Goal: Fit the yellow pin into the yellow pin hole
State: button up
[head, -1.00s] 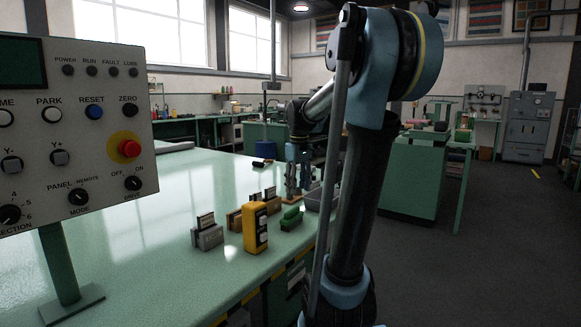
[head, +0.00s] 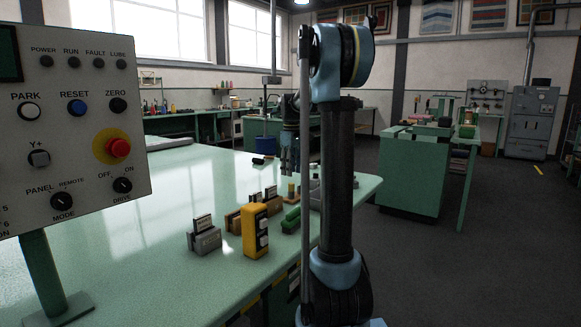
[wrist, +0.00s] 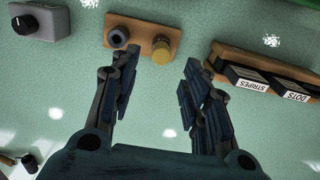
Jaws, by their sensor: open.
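A yellow upright cylinder (wrist: 161,52), seemingly the yellow pin, stands at the right end of a small wooden block (wrist: 141,36) in the wrist view. It also shows in the head view (head: 291,188). A dark blue round piece (wrist: 118,38) is at the block's left end. My gripper (wrist: 155,72) is open and empty. Its fingers lie on either side of the cylinder in the wrist view. In the head view my gripper (head: 290,172) points down above the block, apart from it. I cannot make out the yellow pin hole.
A wooden holder with cards marked STRIPES and DOTS (wrist: 262,76) lies to the right. A grey box with a black knob (wrist: 45,20) is at upper left. The yellow control box (head: 255,230) and green piece (head: 291,219) stand nearby. The control panel (head: 75,130) is at left.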

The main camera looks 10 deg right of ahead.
aim_at(291, 184)
jog(key=shift+s+f, duration=0.1)
jog(key=shift+f, duration=3.45)
grip_shut()
jog(key=c, duration=0.7)
grip_release()
grip_shut()
jog(key=shift+r, duration=2.25)
